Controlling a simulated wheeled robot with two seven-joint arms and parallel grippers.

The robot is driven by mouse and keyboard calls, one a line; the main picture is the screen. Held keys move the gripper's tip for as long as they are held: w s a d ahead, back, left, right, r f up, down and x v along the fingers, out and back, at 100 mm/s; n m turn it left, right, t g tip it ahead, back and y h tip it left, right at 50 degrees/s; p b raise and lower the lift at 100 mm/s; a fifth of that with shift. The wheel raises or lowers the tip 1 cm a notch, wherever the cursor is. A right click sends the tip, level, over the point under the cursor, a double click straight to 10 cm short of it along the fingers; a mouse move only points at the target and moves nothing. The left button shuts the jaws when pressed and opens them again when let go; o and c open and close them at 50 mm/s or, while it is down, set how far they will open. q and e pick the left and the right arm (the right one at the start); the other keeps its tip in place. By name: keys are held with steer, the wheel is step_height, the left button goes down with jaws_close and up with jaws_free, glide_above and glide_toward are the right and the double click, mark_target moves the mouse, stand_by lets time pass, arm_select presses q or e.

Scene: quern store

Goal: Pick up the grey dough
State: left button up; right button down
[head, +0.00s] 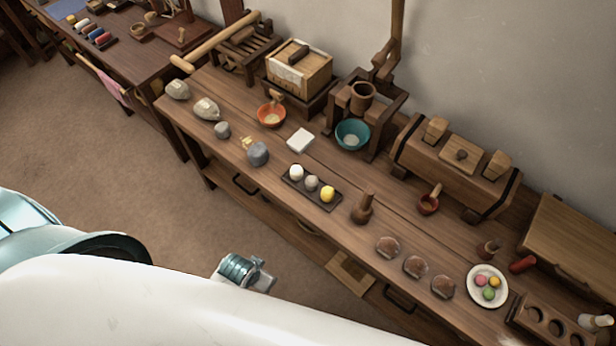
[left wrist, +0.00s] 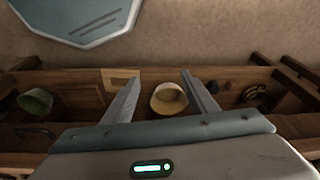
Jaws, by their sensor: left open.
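The grey dough (head: 312,184) is a small round ball in the middle of a dark tray (head: 335,205) on the long wooden bench. A white ball (head: 296,172) lies to its left and a yellow ball (head: 327,194) to its right. My left gripper (left wrist: 161,76) is open and empty in the left wrist view, away from the tray. The dough is not visible in that view. In the head view a metal and teal part of my arm is low, in front of the bench, with its fingers not clear. My right gripper is not in view.
Grey stones (head: 258,154) lie left of the tray, and a wooden pestle-like piece (head: 363,210) stands to its right. A cream bowl (left wrist: 168,98) and a green bowl (left wrist: 36,100) show in the left wrist view.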

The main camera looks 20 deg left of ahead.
arm_select(q)
steer(key=w+d+r+m+h+p, duration=0.15)
steer(key=w+r, duration=0.25)
steer(key=r, duration=0.4)
steer(key=w+d+r+m+t+h+p, duration=0.1)
steer(key=w+d+r+m+p, duration=0.2)
steer(key=r, duration=0.5)
steer(key=w+d+r+m+h, duration=0.1)
steer(key=w+d+r+m, duration=0.15)
steer(key=w+r, duration=0.4)
steer(key=w+a+r+m+g, duration=0.1)
steer(key=w+a+r+m, duration=0.1)
steer(key=w+a, duration=0.7)
steer(key=w+m, duration=0.1)
steer(key=w, duration=0.3)
steer(key=shift+r+m+g+p, duration=0.3)
steer(key=shift+r+m+g, duration=0.1)
